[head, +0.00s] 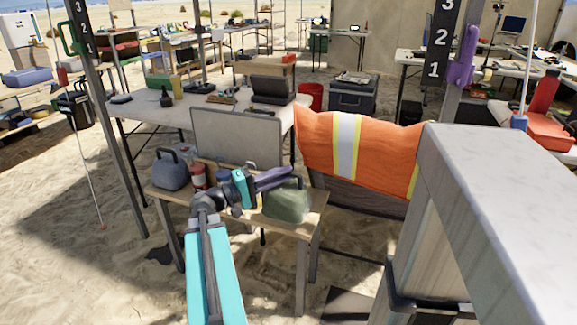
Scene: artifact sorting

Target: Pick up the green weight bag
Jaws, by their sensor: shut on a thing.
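The green weight bag (287,203) is at the right end of a small wooden bench in the head view. My gripper (285,177) is at the top of the bag, shut on it near its handle. The fingers hide part of the bag's top. The bag looks upright; I cannot tell whether it rests on the bench or is just above it.
The wooden bench (308,221) also holds a grey weight bag (171,171) at its left end and a red container (198,178) beside it. A grey panel (238,138) stands behind. An orange vest (375,150) hangs to the right. Sand lies in front.

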